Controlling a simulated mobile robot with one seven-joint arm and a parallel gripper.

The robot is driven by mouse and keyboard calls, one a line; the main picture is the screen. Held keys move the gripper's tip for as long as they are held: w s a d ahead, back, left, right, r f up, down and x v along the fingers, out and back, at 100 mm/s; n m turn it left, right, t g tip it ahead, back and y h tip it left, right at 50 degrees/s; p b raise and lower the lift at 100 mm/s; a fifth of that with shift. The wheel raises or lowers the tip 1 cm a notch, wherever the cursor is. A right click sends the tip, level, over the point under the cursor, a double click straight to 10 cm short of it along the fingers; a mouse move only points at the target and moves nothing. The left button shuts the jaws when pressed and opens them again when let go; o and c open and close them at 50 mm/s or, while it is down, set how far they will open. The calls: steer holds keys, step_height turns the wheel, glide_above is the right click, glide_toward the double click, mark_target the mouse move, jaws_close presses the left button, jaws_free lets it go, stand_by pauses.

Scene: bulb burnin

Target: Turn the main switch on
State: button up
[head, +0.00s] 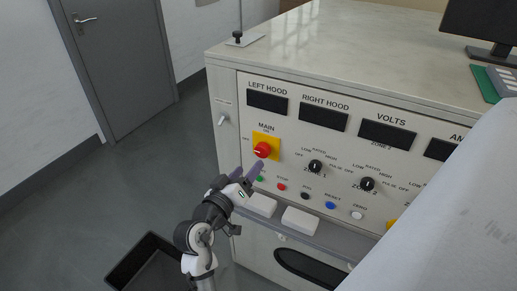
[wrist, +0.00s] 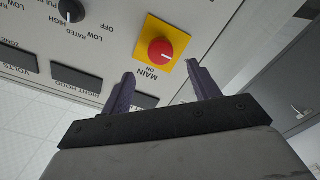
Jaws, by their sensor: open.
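The main switch (head: 262,149) is a red round knob on a yellow square plate, on the upper left of the console's front panel under the label MAIN. In the wrist view the main switch (wrist: 161,52) shows upside down, beyond the fingertips and between their lines; a pale mark runs across its face. My gripper (head: 248,172) is open and empty just below the knob in the head view. In the wrist view both purple fingers of my gripper (wrist: 160,72) are spread apart, and I see no contact with the knob.
The zone 1 knob (head: 316,166) and zone 2 knob (head: 367,184) sit right of the switch. A row of coloured buttons (head: 281,187) and white blocks on a ledge (head: 300,220) lie below. A black bin (head: 150,262) stands on the floor at left.

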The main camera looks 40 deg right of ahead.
mark_target(260, 152)
steer(key=p+x, duration=0.2)
steer(key=x, duration=0.6)
steer(key=shift+w+d, duration=0.15)
steer(key=c, duration=1)
